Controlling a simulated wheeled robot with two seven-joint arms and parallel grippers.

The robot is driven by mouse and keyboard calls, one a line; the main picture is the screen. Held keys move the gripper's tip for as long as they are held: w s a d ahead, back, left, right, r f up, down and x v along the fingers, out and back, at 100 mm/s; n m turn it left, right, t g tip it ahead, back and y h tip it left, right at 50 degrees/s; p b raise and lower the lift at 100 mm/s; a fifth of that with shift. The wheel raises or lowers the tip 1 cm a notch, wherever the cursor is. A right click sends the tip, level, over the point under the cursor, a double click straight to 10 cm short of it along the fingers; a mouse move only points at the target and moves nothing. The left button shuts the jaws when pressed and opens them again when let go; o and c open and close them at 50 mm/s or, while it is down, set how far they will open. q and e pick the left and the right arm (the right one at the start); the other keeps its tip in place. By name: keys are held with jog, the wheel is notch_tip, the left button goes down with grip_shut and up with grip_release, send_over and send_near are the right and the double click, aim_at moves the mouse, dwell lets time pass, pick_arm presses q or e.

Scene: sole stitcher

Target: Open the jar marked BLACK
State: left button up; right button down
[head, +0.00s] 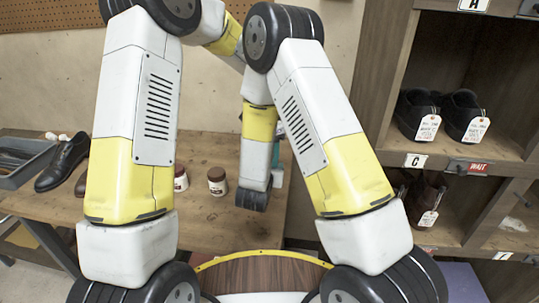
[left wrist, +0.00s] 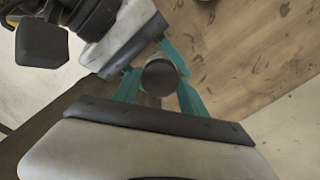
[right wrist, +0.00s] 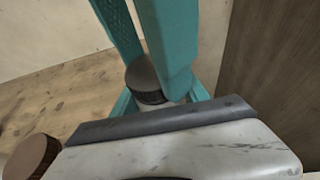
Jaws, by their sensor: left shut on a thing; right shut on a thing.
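A jar with a dark round lid (left wrist: 160,78) sits between the teal fingers of both my grippers. My left gripper (left wrist: 158,92) is shut on this jar, with one finger on each side. My right gripper (right wrist: 155,92) is also shut on it; the dark lid with its ribbed edge shows in the right wrist view (right wrist: 143,76). I cannot tell from these views which gripper has the lid and which the body. In the head view my arms hide the held jar, and only a teal sliver shows. No BLACK marking can be read.
Two other brown-lidded jars, one with a red label (head: 181,180) and one beside it (head: 217,181), stand on the wooden bench (head: 215,222). Black shoes (head: 62,163) and a grey tray (head: 22,165) lie at left. A shoe shelf (head: 400,75) rises close on the right.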

pick_arm(q)
jog(key=n, duration=0.5)
jog(key=shift+d+r, duration=0.1)
jog(key=shift+d, duration=0.2)
jog(key=n, duration=0.4)
jog(key=shift+a, duration=0.15)
jog(key=o, duration=1.5)
jog(key=shift+s, duration=0.1)
jog(key=shift+o, duration=0.3)
jog(key=shift+a, duration=0.15)
